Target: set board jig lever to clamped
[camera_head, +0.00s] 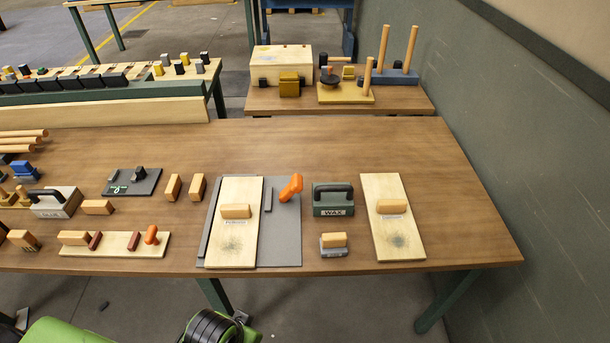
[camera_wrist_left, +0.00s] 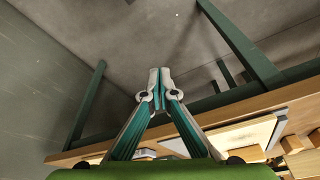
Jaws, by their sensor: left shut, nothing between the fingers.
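The board jig is a grey plate (camera_head: 285,240) on the bench, with a pale wooden board (camera_head: 232,252) lying on its left part. Its orange lever (camera_head: 291,186) stands at the plate's back right, tilted, beside a small dark grey bar (camera_head: 268,199). I cannot tell from the lever's tilt whether the jig is clamped. My left gripper (camera_wrist_left: 159,76) is shut and empty in the left wrist view, with floor behind its fingertips. My left arm shows in green at the bottom of the head view, in front of the bench and apart from the lever. My right gripper is not seen.
A green WAX block (camera_head: 333,208) with a black handle stands right of the lever. A small sanding block (camera_head: 334,251) and another pale board (camera_head: 407,243) lie nearby. A second orange knob (camera_head: 151,235) is on a strip at left. The bench's right end (camera_head: 470,220) is clear.

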